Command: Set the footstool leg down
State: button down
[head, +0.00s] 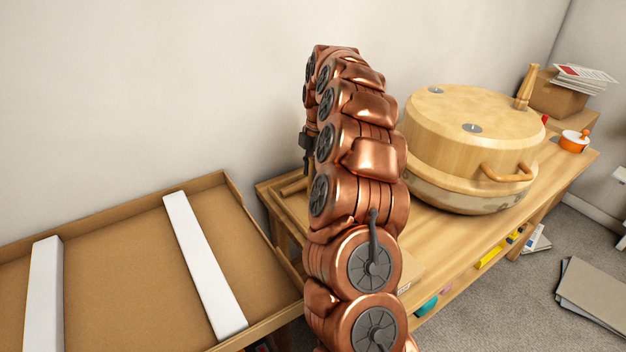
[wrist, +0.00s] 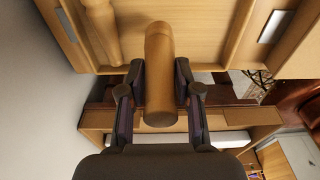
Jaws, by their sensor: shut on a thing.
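My gripper (wrist: 160,92) is shut on a footstool leg (wrist: 159,70), a tapered round wooden piece, in the wrist view. The leg's far end is over a wooden tray-like surface (wrist: 195,35); I cannot tell whether it touches. A second turned wooden leg (wrist: 103,30) lies at the upper left there. In the head view my copper arm hides the held leg, and the gripper is mostly hidden behind the arm. The round footstool (head: 470,115) rests upside down on the bench, with one leg (head: 526,86) standing on it and bare metal plates (head: 436,90) showing.
The wooden bench (head: 450,245) carries the stool, an orange-and-white pot (head: 573,141) and a cardboard box (head: 555,95) with papers. A shallow cardboard tray (head: 120,255) with white strips (head: 205,265) lies at the left. Flat panels (head: 595,290) lie on the carpet at the right.

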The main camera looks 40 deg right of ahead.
jog(key=shift+f, duration=1.75)
jog(key=c, duration=0.8)
grip_release()
jog(key=shift+f, duration=0.1)
